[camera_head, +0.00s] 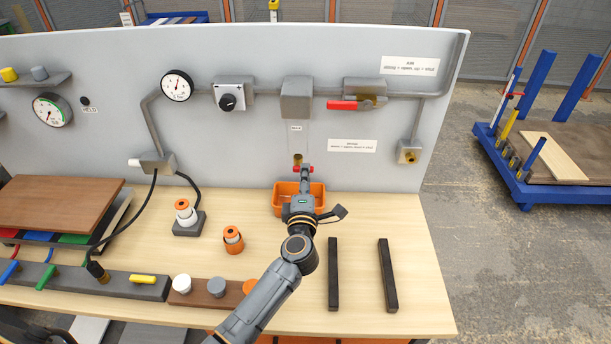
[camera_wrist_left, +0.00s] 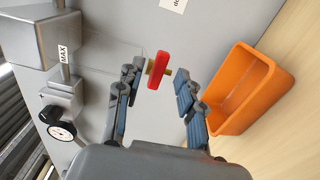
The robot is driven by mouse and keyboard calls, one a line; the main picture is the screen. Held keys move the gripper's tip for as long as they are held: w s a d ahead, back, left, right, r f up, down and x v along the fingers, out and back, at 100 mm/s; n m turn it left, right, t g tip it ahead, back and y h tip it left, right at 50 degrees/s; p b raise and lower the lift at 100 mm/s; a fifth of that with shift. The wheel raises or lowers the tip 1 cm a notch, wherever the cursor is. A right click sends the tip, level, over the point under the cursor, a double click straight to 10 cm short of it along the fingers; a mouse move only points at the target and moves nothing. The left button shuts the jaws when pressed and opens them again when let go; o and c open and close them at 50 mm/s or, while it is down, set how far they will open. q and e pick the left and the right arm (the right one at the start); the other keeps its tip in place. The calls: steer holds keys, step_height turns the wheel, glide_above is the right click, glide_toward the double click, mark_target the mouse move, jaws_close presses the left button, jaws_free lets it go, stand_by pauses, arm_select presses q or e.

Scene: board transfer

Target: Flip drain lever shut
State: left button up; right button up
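The drain lever (camera_head: 296,168) is a small red handle on a brass stub low on the grey panel, just above the orange bin (camera_head: 262,198). In the left wrist view the red lever (camera_wrist_left: 158,70) stands near upright in the picture, with brass on both sides. My left gripper (camera_head: 304,178) is in front of it and partly hides it in the head view. In the left wrist view the fingers (camera_wrist_left: 158,88) are open, one on each side of the lever, with gaps. The bin (camera_wrist_left: 245,90) is close to the right finger. My right gripper is not in view.
Another red lever (camera_head: 342,105) sits on the upper pipe. A gauge (camera_head: 176,85) and a black knob (camera_head: 228,102) are left of it. Two dark bars (camera_head: 333,275) lie on the bench (camera_head: 425,290) to the right of my left arm.

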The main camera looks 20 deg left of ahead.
arm_select(q)
steer(key=v, duration=1)
steer(key=shift+s, duration=0.3)
steer(key=shift+d+r, duration=0.1)
